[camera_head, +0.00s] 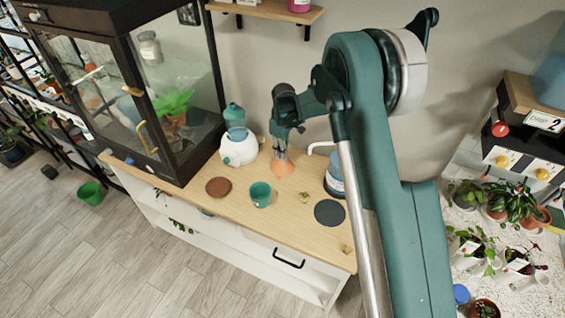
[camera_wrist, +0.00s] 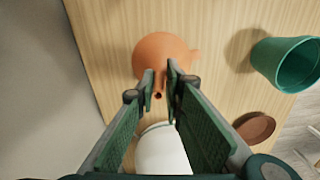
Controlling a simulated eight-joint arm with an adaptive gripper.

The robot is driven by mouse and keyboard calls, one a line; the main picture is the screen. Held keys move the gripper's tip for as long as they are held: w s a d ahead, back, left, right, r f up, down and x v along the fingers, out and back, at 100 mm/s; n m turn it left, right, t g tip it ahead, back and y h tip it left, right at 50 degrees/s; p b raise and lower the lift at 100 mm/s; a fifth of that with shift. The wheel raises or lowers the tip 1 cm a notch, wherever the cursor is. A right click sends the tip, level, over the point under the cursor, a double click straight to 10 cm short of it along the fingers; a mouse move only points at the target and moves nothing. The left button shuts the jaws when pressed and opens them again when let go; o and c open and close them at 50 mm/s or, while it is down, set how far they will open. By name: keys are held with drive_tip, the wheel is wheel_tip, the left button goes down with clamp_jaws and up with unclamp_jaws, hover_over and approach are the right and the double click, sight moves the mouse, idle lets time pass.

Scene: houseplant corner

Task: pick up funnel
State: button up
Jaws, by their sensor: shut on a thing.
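The orange funnel (camera_wrist: 165,52) is between and just beyond my fingertips in the wrist view, with its wide cone facing away and its narrow spout toward me. My gripper (camera_wrist: 160,80) is shut on the spout. In the head view my gripper (camera_head: 281,153) points down over the wooden counter, and the funnel (camera_head: 284,168) shows as an orange patch directly under it. I cannot tell if the funnel's rim touches the counter.
A green pot (camera_head: 260,194) and a brown saucer (camera_head: 218,187) stand in front on the counter. A white device with a teal tank (camera_head: 238,149) is to the left. A blue-and-clear bottle (camera_head: 335,180) and dark disc (camera_head: 329,212) are to the right. A glass cabinet (camera_head: 165,85) borders the left.

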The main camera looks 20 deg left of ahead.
wheel_tip(320, 180, up, 10)
drive_tip(key=shift+f, duration=0.1)
drive_tip(key=shift+c, duration=0.3)
idle(0.4)
